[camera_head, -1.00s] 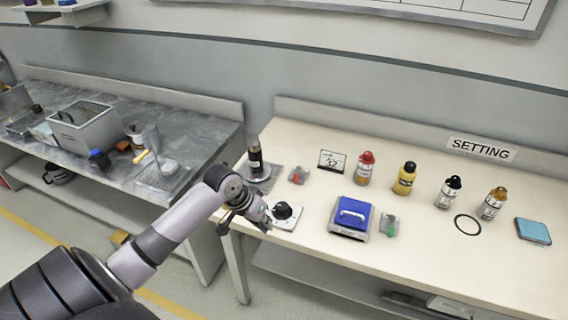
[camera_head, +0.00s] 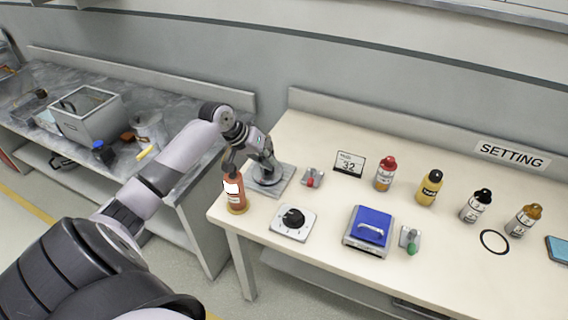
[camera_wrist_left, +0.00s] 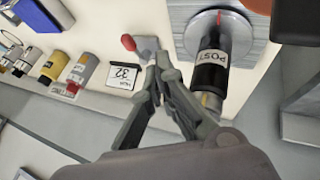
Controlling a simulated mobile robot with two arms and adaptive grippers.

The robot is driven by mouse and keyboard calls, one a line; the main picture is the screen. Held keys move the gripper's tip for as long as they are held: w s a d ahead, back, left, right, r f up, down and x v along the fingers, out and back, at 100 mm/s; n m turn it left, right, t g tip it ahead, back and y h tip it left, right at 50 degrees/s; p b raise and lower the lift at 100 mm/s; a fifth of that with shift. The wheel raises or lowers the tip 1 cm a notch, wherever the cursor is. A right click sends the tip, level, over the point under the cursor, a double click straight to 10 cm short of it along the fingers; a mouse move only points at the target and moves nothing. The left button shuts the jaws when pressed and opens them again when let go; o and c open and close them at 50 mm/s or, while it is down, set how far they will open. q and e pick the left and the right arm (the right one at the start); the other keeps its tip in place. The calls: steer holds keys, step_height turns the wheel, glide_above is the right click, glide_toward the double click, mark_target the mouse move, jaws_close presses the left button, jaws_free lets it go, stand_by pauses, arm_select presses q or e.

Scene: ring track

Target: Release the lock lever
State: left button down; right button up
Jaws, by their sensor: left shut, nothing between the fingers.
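A small grey lever unit with a red knob (camera_head: 312,178) sits on the table to the right of a grey base plate (camera_head: 284,184). In the left wrist view its red knob (camera_wrist_left: 128,42) shows just past the fingertips. A second lever with a green knob (camera_head: 411,247) sits beside the blue-lidded device. I cannot tell which one is the lock lever. My left gripper (camera_head: 271,170) is shut and empty, above the base plate and left of the red lever. Its fingers (camera_wrist_left: 155,66) also show in the left wrist view. My right gripper is not in view.
A black post (camera_wrist_left: 209,68) labelled POST stands on the round plate beside the fingers. An orange bottle (camera_head: 236,194) stands at the table's left edge. A dial box (camera_head: 292,222), the blue-lidded device (camera_head: 370,228), a sign reading 32 (camera_head: 349,163) and several bottles stand nearby.

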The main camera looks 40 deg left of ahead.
mark_target(311, 179)
arm_select(q)
steer(key=p+x, duration=0.1)
steer(key=x, duration=0.7)
steer(key=shift+w+d+f, duration=0.15)
steer(key=shift+w+f, duration=0.05)
steer(key=d, duration=0.1)
steer(key=w+d+p, duration=0.1)
steer(key=d, duration=0.1)
steer(key=shift+w+f, duration=0.15)
steer(key=shift+f, duration=0.25)
steer(key=shift+w+d+f, duration=0.15)
steer(key=shift+d+f, duration=0.05)
steer(key=shift+d, duration=0.15)
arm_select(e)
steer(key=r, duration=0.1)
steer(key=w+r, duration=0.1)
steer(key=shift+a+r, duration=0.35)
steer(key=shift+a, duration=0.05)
arm_select(q)
steer(key=shift+p, duration=0.3)
